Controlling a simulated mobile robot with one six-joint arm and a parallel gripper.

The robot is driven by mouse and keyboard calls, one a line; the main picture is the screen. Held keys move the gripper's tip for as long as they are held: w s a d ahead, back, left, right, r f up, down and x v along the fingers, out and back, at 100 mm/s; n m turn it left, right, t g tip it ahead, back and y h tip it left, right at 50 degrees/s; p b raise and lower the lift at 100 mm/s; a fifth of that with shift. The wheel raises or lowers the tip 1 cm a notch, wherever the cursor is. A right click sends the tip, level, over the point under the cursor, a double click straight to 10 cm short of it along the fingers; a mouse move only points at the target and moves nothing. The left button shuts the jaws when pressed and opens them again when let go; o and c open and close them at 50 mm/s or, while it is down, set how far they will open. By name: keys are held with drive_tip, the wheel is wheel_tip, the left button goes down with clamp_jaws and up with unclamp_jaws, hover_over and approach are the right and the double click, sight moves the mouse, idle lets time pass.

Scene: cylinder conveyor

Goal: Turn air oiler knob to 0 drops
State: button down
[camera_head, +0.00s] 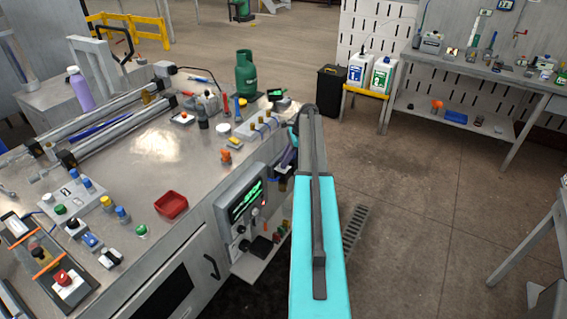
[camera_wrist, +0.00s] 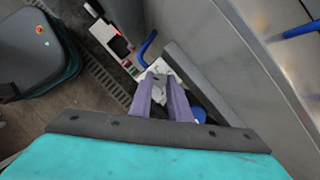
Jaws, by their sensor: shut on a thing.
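My gripper (camera_wrist: 160,82) shows in the wrist view as two purple fingers that reach away from the camera and come close together at their tips. It is shut on a small pale grey part (camera_wrist: 160,71), which I take to be the air oiler knob. Its shape and any scale are mostly hidden by the fingers and too small to read. A blue round part (camera_wrist: 198,115) shows just right of the fingers. In the head view my teal arm reaches toward the right side of the workbench and hides most of the oiler area.
A grey bench wall fills the right of the wrist view. A blue hose (camera_wrist: 147,46) passes close behind the fingertips. In the head view, the metal workbench (camera_head: 105,240) carries a red tray (camera_head: 171,205), several buttons and a green gas bottle (camera_head: 246,74). Open floor lies to the right.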

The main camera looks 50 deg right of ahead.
drive_tip(key=shift+a+n, duration=0.1)
drive_tip(key=shift+n, duration=0.5)
drive_tip(key=shift+g, duration=0.3)
drive_tip(key=shift+s, duration=0.1)
drive_tip(key=c, duration=1.7)
unclamp_jaws()
drive_tip(key=shift+o, duration=0.2)
drive_tip(key=shift+d+r+b, duration=0.35)
drive_tip(key=shift+r, duration=0.3)
drive_tip(key=b+v, duration=0.3)
drive_tip(key=v, duration=0.9)
drive_tip(key=shift+s, duration=0.15)
